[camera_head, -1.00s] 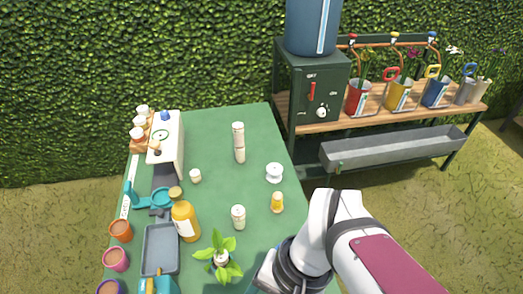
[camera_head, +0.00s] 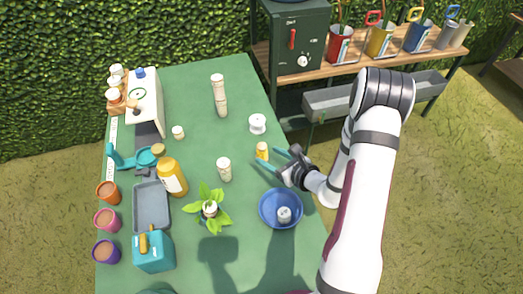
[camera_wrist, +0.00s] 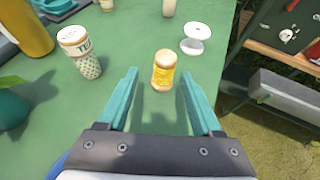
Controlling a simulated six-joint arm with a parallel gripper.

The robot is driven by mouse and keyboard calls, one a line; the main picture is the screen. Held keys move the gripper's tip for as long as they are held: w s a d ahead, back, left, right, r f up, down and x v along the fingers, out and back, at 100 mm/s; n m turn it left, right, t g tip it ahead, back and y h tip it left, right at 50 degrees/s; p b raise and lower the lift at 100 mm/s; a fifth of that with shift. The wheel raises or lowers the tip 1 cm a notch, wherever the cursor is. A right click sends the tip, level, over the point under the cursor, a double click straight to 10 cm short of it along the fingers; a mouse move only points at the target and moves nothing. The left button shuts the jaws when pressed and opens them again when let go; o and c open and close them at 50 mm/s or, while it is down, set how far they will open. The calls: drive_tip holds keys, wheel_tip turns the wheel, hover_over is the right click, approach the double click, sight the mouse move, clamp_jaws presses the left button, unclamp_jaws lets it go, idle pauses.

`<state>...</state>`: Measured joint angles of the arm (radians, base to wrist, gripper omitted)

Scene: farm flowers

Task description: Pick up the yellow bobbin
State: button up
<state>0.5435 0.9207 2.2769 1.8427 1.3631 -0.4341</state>
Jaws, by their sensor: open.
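The yellow bobbin (camera_head: 262,151) stands upright on the green table near its right side. It has pale ends and a yellow middle. In the wrist view the bobbin (camera_wrist: 163,70) lies just ahead of the fingertips, roughly centred between them. My gripper (camera_head: 277,160) is open and empty, with teal fingers on either side of a clear gap. The gripper (camera_wrist: 160,82) also shows in the wrist view.
A white spool (camera_head: 257,123) stands behind the bobbin. A patterned cylinder (camera_head: 224,169) stands to its left. A blue bowl (camera_head: 268,218) holding a grey-white piece is in front. A potted plant (camera_head: 202,214) stands further left. The table (camera_head: 200,150) between the bobbin and cylinder is clear.

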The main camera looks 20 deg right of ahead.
sight(265, 150)
drive_tip(key=x, duration=0.5)
drive_tip(key=shift+w+d, duration=0.2)
drive_tip(key=shift+w, duration=0.25)
drive_tip(key=shift+r, duration=0.1)
clamp_jaws()
